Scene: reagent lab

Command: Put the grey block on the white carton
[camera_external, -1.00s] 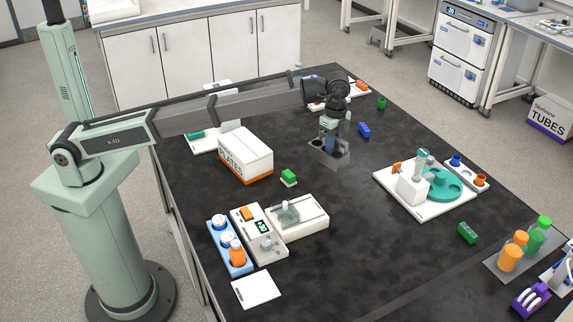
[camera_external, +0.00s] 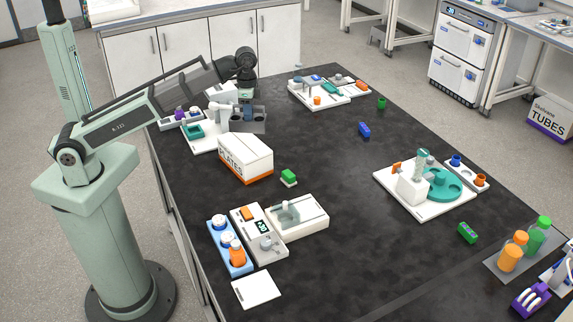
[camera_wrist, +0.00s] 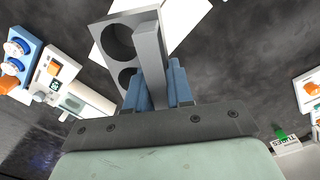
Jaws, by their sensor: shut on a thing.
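The grey block (camera_external: 252,127), with round dark holes in its top, hangs from my gripper (camera_external: 247,104) at the back left of the bench. The wrist view shows my gripper's blue fingers (camera_wrist: 158,85) shut on an upright grey part of the block (camera_wrist: 106,35). The white carton (camera_external: 246,158), marked PLATES with an orange band along its base, stands on the dark bench. In the external view the block appears just behind the carton, apart from it. The block's exact height is hard to tell.
A white board with a teal part (camera_external: 204,142) lies behind the carton, partly below the block. A white device (camera_external: 298,218) stands in front. The middle of the bench (camera_external: 330,165) is clear.

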